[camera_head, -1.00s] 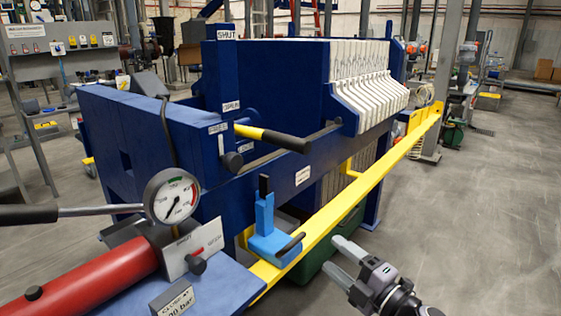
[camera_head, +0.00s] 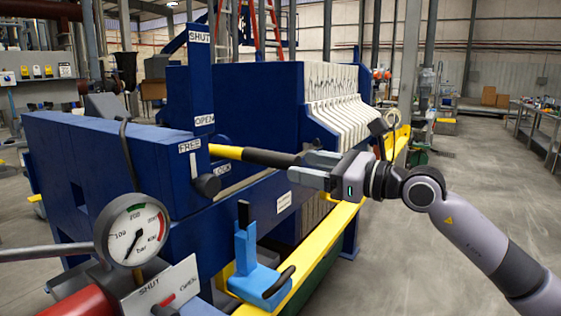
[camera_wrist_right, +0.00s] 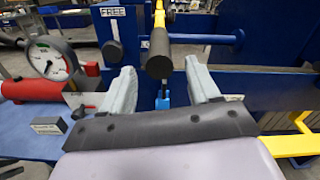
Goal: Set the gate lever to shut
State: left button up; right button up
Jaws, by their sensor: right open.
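A lever with a yellow shaft and black grip (camera_head: 268,158) lies about level, beside the OPEN label (camera_head: 204,120) on a blue upright post. The SHUT label (camera_head: 199,37) is higher on that post. My right gripper (camera_head: 318,168) is open at the free end of the grip. In the right wrist view the grip's round end (camera_wrist_right: 160,55) points toward the camera and lines up between the spread fingers (camera_wrist_right: 162,84). I cannot tell whether they touch it. My left gripper is out of view.
A light-blue block (camera_head: 255,270) with black handles stands on the yellow rail (camera_head: 330,228). A pressure gauge (camera_head: 135,235) is at front left.

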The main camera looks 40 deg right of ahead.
aim_at(283, 161)
jog(key=shift+p+x, duration=0.9)
jog(key=shift+x, duration=1.1)
jog(key=shift+p+x, duration=0.35)
jog(key=shift+x, duration=0.75)
grip_shut()
